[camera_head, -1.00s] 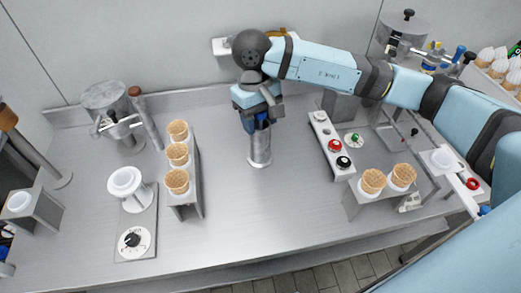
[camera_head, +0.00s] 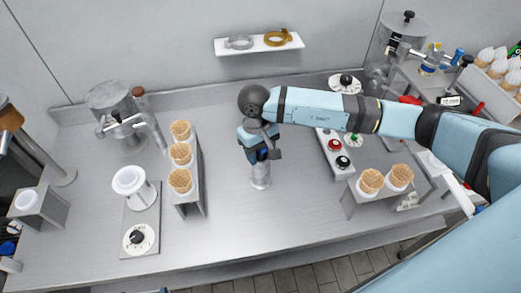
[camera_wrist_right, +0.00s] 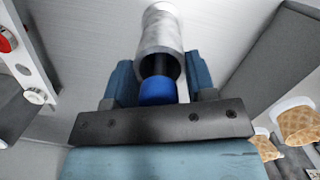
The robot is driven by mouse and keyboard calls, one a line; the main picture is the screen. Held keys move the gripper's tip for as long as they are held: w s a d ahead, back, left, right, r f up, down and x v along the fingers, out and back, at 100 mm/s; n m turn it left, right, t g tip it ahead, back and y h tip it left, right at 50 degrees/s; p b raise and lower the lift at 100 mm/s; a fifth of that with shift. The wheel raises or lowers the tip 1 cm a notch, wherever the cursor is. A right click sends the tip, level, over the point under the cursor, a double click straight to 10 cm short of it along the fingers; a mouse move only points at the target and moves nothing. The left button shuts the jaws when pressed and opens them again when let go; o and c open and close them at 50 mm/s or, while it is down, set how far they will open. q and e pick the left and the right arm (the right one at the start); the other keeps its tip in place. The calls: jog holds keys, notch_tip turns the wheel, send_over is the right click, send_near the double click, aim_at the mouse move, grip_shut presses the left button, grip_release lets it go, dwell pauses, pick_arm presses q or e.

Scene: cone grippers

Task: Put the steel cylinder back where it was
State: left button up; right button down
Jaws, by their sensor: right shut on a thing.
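The steel cylinder (camera_head: 260,178) is bright, shiny metal, upright over the middle of the counter. My right gripper (camera_head: 259,155) points down and is shut on its upper end. The wrist view shows the cylinder (camera_wrist_right: 160,32) between the two blue-grey fingers of my right gripper (camera_wrist_right: 160,82). A blue and black part (camera_wrist_right: 157,90) shows at the cylinder's near end. I cannot tell whether the cylinder's base touches the counter. My left gripper is not in view.
A stand with several waffle cones (camera_head: 181,156) is left of the cylinder. A two-cone stand (camera_head: 352,199) and a button panel (camera_head: 322,142) are at right. A white wall shelf (camera_head: 224,48) holds two rings. The counter's front middle is clear.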

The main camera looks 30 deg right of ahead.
jog(key=shift+f, duration=0.1)
jog(key=shift+c, duration=2.3)
grip_release()
